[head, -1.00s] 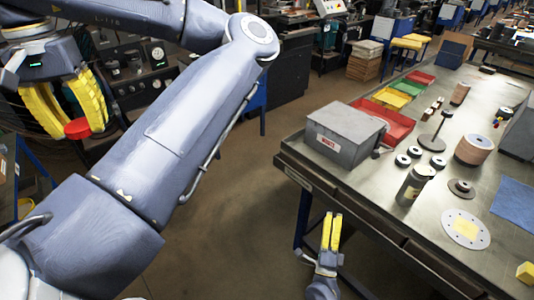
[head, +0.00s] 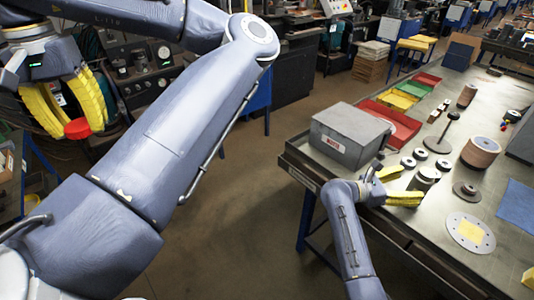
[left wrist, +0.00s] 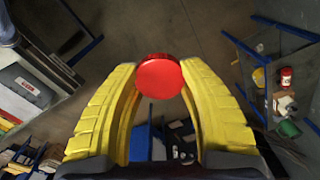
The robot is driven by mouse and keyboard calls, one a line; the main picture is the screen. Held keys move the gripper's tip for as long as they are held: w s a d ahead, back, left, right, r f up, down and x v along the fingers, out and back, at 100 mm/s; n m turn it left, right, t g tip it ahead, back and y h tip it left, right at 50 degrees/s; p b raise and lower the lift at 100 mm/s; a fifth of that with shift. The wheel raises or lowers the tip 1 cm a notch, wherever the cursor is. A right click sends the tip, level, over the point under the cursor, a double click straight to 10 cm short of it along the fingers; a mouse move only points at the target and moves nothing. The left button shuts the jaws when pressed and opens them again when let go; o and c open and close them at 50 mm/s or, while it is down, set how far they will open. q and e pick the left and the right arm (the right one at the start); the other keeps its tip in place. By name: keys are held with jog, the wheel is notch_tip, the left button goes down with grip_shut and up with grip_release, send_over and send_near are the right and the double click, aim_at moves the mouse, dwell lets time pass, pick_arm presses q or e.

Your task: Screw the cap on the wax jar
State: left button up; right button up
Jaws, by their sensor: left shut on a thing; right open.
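A round red cap (head: 77,128) is held between the yellow fingers of my left gripper (head: 84,122), at the far left of the head view, away from the table. The left wrist view shows the cap (left wrist: 160,78) at the fingertips. A dark grey cylinder with a paler top, seemingly the wax jar (head: 424,180), stands upright near the table's front edge. My right gripper (head: 411,184) is open at that edge, one finger on each side of the jar; whether they touch it cannot be told. The fingers partly hide the jar's lower part.
A grey box (head: 347,136) stands left of the jar, with red, yellow and green trays (head: 398,101) behind it. Small dark rings (head: 408,162), a stand (head: 437,145) and a flat disc (head: 468,232) surround the jar. The floor between the arms is clear.

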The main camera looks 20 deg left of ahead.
aim_at(421, 183)
jog(key=shift+w+f, duration=0.1)
dwell(0.3)
jog(key=shift+x, duration=2.55)
jog(key=c, duration=1.7)
jog(key=shift+o, duration=0.2)
notch_tip(421, 183, up, 20)
